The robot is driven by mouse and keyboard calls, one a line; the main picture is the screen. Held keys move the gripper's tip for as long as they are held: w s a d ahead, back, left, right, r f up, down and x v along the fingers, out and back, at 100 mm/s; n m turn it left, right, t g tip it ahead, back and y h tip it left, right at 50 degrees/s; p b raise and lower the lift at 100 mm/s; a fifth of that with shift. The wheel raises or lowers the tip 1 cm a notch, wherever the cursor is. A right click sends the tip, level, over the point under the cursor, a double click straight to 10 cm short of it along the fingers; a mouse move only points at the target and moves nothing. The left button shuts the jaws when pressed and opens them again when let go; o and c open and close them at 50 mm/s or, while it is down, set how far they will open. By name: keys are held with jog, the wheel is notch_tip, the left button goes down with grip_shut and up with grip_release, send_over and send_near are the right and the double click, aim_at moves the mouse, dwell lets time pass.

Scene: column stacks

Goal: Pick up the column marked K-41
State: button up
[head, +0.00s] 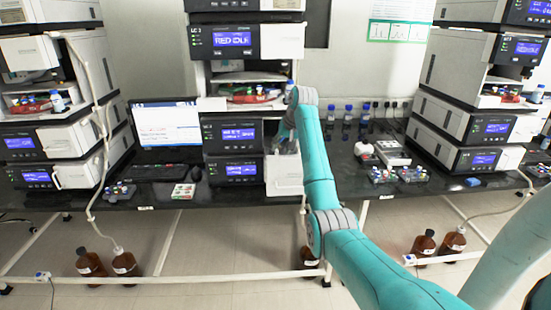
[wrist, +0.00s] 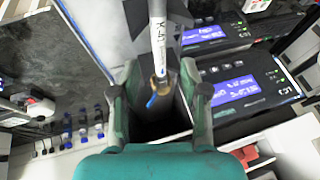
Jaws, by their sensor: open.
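A slim white column (wrist: 157,35) with dark handwriting along its side is in the wrist view. The writing looks like K-41 but is small and slanted. The column has a brass-coloured end fitting (wrist: 160,84) and a blue tip below it. My gripper (wrist: 159,76) is open, with one teal finger on each side of the column's lower end. I cannot tell whether either finger touches it. In the head view my gripper (head: 283,133) is at the middle instrument stack, in front of an open compartment, and the column cannot be made out there.
The middle stack (head: 232,41) has lit blue screens and a pale open door or drawer (head: 284,175). Blue-capped bottles (head: 347,122) and vial racks (head: 384,175) are on the bench to the right. Brown bottles (head: 124,263) stand on the floor.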

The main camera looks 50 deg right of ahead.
jog(key=shift+x, duration=2.05)
jog(key=shift+c, duration=0.2)
jog(key=shift+d+r, duration=0.1)
grip_shut()
